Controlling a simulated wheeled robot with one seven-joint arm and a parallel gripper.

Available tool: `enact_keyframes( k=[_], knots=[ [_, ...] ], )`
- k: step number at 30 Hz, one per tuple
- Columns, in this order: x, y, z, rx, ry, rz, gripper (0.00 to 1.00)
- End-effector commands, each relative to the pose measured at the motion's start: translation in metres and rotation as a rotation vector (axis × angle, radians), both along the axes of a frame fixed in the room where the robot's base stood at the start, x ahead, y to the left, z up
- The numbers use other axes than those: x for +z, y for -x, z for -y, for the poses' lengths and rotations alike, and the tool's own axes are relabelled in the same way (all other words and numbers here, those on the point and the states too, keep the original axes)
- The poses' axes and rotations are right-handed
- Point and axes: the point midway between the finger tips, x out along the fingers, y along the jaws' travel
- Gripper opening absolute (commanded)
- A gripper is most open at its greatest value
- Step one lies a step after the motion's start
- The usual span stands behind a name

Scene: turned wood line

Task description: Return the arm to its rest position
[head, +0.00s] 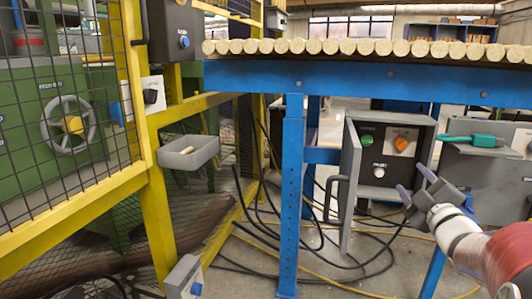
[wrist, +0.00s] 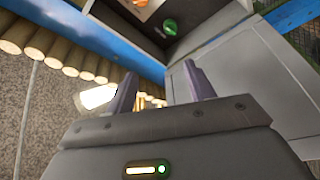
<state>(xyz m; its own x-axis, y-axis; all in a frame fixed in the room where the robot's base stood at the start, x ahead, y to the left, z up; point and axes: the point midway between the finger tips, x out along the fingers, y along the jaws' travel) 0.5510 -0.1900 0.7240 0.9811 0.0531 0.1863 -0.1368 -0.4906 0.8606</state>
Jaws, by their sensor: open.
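My gripper (head: 415,186) is at the right of the head view, in front of the control cabinet and below the blue beam. Its two purple-grey fingers are apart and nothing shows between them. In the wrist view the gripper (wrist: 160,85) has its fingers spread toward the grey cabinet door (wrist: 235,75) and the row of wood. My arm comes in from the lower right of the head view. No contact between the fingers and the cabinet can be made out.
An open cabinet (head: 348,185) with green and orange knobs stands under the blue beam (head: 360,78) carrying round wood. A green tool (head: 474,140) lies on a grey surface at right. Yellow fence (head: 155,200) and grey bin (head: 190,155) stand left. Black cables cross the floor.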

Motion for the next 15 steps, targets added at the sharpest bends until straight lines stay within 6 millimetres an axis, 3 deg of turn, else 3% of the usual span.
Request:
enact_keyframes(
  k=[15],
  knots=[
    [0.019,0.016,-0.026,-0.161,-0.179,-0.176,0.54]
  ],
)
